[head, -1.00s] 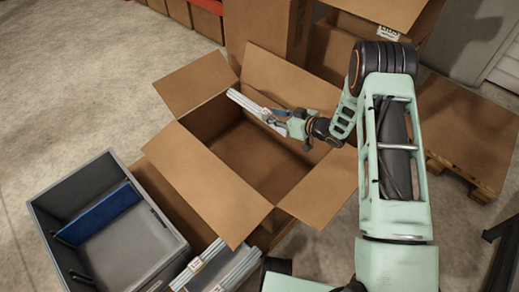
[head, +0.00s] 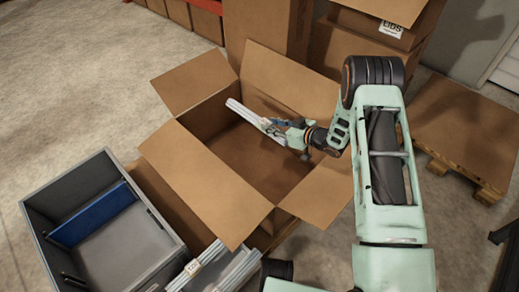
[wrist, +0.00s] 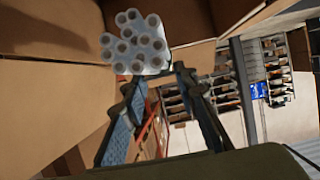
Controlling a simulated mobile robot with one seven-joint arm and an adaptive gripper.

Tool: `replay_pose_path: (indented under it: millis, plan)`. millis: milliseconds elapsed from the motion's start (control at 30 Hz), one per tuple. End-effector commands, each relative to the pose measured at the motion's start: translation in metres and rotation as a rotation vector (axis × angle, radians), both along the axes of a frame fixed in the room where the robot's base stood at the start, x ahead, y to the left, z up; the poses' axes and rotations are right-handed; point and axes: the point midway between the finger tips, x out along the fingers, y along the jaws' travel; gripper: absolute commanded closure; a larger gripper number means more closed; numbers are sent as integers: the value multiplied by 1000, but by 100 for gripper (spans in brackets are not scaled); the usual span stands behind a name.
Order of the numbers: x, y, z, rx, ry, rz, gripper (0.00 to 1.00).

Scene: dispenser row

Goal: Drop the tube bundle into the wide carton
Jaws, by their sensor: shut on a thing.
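The tube bundle (head: 246,115) is a pale sheaf of thin tubes. My gripper (head: 273,127) is shut on it near one end, and the other end points up and left in the head view. The bundle is over the opening of the wide carton (head: 212,172), a brown box with its flaps spread open. How far it is below the rim is hard to tell. In the wrist view the bundle (wrist: 134,42) shows its round open tube ends, just beyond my gripper's fingertips (wrist: 156,82). The carton's floor shows bare in the head view.
A grey tote (head: 165,236) with a blue divider (head: 92,215) stands at the left. More pale tube bundles (head: 225,272) lie at the bottom. Tall cartons (head: 260,35) stand behind the wide carton, and a pallet (head: 466,165) is at the right. The floor at upper left is clear.

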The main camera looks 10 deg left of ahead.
Motion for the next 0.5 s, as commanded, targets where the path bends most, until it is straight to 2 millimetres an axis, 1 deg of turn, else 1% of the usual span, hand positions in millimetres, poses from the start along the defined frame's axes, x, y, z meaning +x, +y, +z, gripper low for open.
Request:
replay_pose_path:
  millis: [33,200,500]
  plan:
    - [0,0,1,1,-1,0,70]
    - [0,0,1,1,-1,0,53]
    - [-1,-2,1,-1,1,-1,53]
